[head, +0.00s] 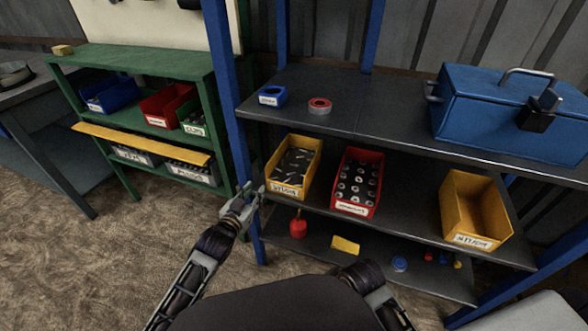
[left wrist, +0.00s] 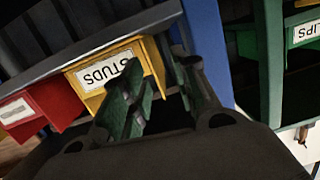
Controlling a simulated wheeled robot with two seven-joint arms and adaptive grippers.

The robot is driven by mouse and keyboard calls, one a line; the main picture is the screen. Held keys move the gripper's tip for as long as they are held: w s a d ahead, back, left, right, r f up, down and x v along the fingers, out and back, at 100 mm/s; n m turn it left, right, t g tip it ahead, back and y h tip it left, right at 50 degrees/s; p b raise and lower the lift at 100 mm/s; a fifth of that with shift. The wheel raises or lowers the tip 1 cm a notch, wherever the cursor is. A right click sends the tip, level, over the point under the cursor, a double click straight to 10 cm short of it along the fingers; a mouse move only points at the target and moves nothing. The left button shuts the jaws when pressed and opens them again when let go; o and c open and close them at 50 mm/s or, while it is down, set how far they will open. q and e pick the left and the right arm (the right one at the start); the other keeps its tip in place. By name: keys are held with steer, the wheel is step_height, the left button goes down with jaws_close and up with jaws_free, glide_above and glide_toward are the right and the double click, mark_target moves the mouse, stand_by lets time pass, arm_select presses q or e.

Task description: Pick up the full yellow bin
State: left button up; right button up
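The full yellow bin (head: 310,150) stands on the middle shelf of the blue rack, at its left end, holding dark metal pieces. Its front label reads STUDS in the left wrist view (left wrist: 93,103). A second yellow bin (head: 460,198) on the same shelf, further right, looks empty. My left gripper (head: 251,190) is just left of and in front of the full bin, beside the blue post. In the left wrist view my left gripper (left wrist: 162,78) has its fingers apart with nothing visibly held; one finger overlaps the label. Contact cannot be told. My right gripper is out of view.
A red bin (head: 374,157) of metal parts stands right of the full bin. The blue rack post (head: 228,100) is close to my left gripper. A blue toolbox (head: 480,112) sits on the shelf above. A green rack (head: 130,58) with several bins stands left.

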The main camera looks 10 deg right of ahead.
arm_select(q)
steer(key=r, duration=0.2)
steer(key=d+r+t+h, duration=0.1)
steer(key=shift+s+r+h, duration=0.15)
steer(key=shift+r+h, duration=0.15)
steer(key=shift+r, duration=0.05)
stand_by(0.3)
